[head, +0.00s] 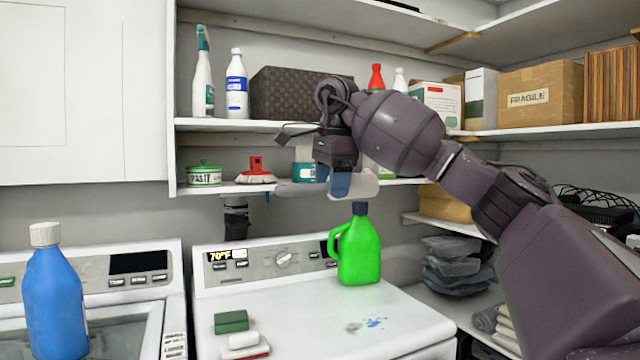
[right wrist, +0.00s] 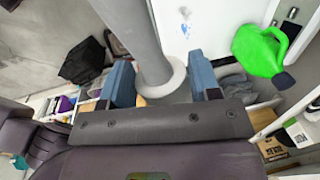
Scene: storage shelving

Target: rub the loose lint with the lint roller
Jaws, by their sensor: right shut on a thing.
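My right gripper (head: 340,184) is shut on the lint roller, above the back of the white dryer (head: 300,315). The lint roller (head: 298,188) lies roughly level, a grey cylinder with a paler part to the right of the fingers. In the right wrist view, the roller (right wrist: 143,30) shows as a grey cylinder with a wider pale end between the blue fingers (right wrist: 160,88). Small blue specks (head: 375,322) and a grey patch (head: 353,329) on the dryer top look like the loose lint. The roller is apart from them. My left gripper is out of view.
A green jug (head: 360,255) stands on the dryer, below and near my right gripper. A green block (head: 231,321) and a white piece (head: 242,340) lie at its front left. A blue bottle (head: 54,305) stands at left. Loaded shelves (head: 225,188) are behind my gripper.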

